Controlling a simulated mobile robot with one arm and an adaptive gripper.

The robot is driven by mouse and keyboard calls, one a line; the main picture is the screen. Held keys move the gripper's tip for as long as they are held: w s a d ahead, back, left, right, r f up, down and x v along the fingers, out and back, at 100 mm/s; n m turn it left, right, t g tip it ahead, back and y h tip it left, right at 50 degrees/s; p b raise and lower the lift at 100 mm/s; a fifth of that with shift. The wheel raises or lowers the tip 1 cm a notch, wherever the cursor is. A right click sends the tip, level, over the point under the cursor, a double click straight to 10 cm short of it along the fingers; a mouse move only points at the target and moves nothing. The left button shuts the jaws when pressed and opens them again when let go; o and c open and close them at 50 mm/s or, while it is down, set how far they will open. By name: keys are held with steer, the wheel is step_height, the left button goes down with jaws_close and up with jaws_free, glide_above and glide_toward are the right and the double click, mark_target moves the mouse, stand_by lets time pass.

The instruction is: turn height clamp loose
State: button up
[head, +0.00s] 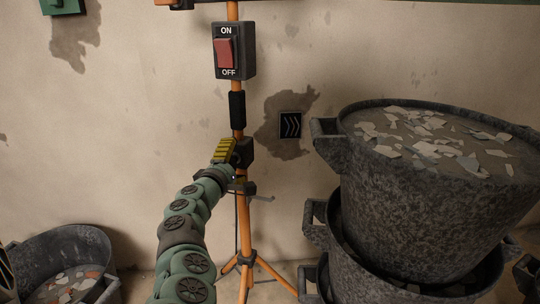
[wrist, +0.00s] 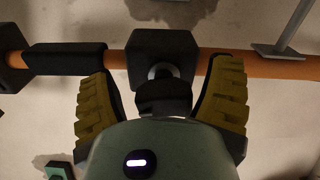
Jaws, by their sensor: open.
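The height clamp is a black block (head: 245,150) on the orange pole of a tripod stand, below a black sleeve. In the wrist view the clamp block (wrist: 150,48) sits around the pole, with a short metal stem and a dark knob (wrist: 163,97) pointing toward me. My gripper (head: 228,152) is at the clamp, its yellow ridged fingers open. In the wrist view my gripper (wrist: 162,80) has one finger on each side of the knob, with gaps visible. The knob is hidden in the head view by my gripper.
A red rocker switch (head: 225,53) marked ON and OFF is on the pole above. Stacked grey buckets of rubble (head: 430,200) stand close at right. Another bucket (head: 75,245) is at lower left. A dark arrow plate (head: 290,125) is on the wall behind.

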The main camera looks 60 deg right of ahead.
steer(key=shift+v, duration=1.4)
steer(key=v, duration=0.9)
